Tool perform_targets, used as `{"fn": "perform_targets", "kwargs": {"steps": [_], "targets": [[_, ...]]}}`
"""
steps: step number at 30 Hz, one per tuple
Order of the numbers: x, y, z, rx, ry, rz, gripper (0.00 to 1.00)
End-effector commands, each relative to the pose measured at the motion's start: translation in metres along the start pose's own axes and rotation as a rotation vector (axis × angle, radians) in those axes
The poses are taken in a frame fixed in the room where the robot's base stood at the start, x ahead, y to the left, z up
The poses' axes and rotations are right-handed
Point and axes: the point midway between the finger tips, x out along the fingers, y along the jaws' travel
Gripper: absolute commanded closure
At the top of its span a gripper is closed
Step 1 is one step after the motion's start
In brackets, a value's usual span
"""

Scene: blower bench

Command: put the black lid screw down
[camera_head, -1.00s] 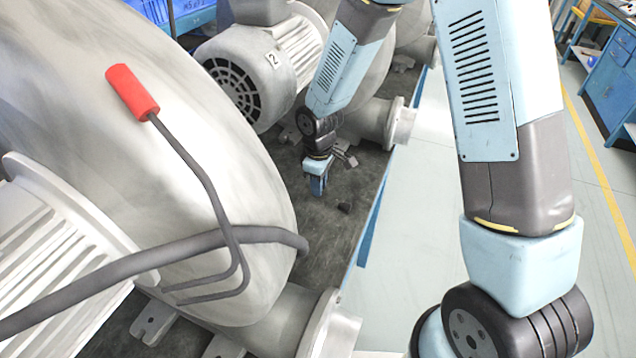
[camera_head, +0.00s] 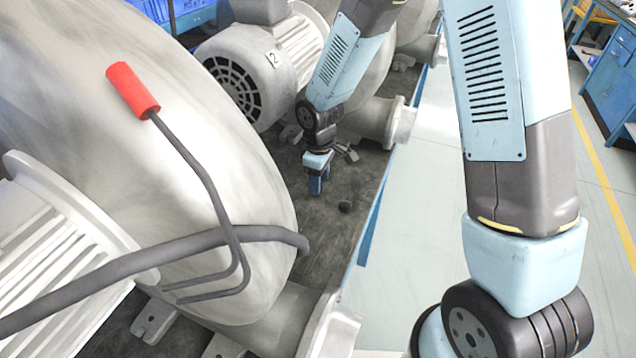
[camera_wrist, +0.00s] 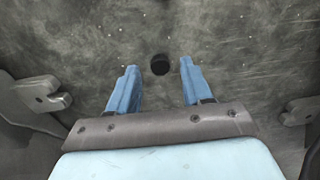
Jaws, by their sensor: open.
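The black lid screw (camera_head: 345,206) is a small dark piece on the dark bench top, near its right edge in the head view. In the wrist view the screw (camera_wrist: 160,64) shows as a dark round shape on the bench, just beyond the fingertips and between their lines. My gripper (camera_head: 317,186) has blue fingers and points down over the bench, left of and behind the screw. In the wrist view my gripper (camera_wrist: 157,75) is open, with nothing between its fingers.
A large grey blower housing (camera_head: 150,180) fills the left, with a red-gripped bent rod (camera_head: 133,92) against it. A motor marked 2 (camera_head: 250,75) and a flanged pipe (camera_head: 392,122) stand behind my gripper. Bare bench top (camera_head: 325,230) surrounds the screw.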

Motion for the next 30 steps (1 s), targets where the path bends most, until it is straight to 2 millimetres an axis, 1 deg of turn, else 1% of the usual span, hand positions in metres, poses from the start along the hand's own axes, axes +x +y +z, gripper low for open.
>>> {"fn": "perform_targets", "kwargs": {"steps": [1,9,15,18,21,28,30], "targets": [[-0.009,0.001,0.000,0.002,0.003,0.002,0.51],[-0.059,0.001,0.000,0.002,0.003,0.003,0.51],[-0.090,0.001,0.000,0.002,0.002,0.002,0.51],[-0.099,0.001,0.000,0.001,0.002,0.002,0.51],[-0.105,0.000,0.001,0.001,0.000,0.001,0.51],[-0.108,0.001,0.002,0.004,0.000,0.001,0.51],[-0.113,0.003,0.005,0.017,0.003,0.008,0.51]]}}
